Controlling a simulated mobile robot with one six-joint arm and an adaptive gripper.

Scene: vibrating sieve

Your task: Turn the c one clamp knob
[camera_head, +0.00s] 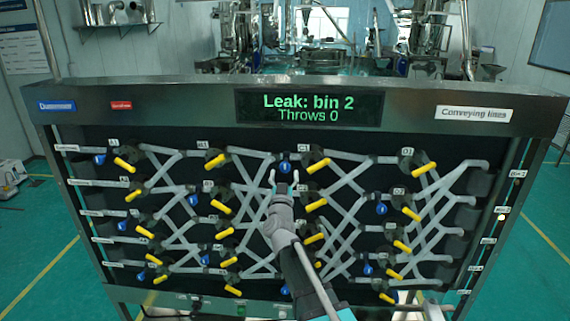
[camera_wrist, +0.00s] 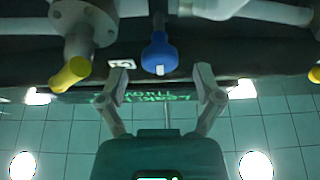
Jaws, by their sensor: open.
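The C1 label (camera_head: 303,148) is in the top row of the panel, with a blue clamp knob (camera_head: 285,167) to its left and a yellow handle (camera_head: 319,166) below right. My gripper (camera_head: 284,179) is open, just below this blue knob in the head view. In the wrist view the blue knob (camera_wrist: 160,56) hangs from a grey stem, with a pale mark on its face. It is centred between and just beyond the open fingertips (camera_wrist: 160,82). Nothing is between the fingers, and I see no contact. The yellow handle (camera_wrist: 71,73) is to the left there.
Grey pipes with several other yellow handles and blue knobs, such as one left of D2 (camera_head: 381,208), cover the black panel around my gripper. A display (camera_head: 312,107) above reads "Leak: bin 2, Throws 0". Green floor (camera_head: 535,240) is free beside the panel.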

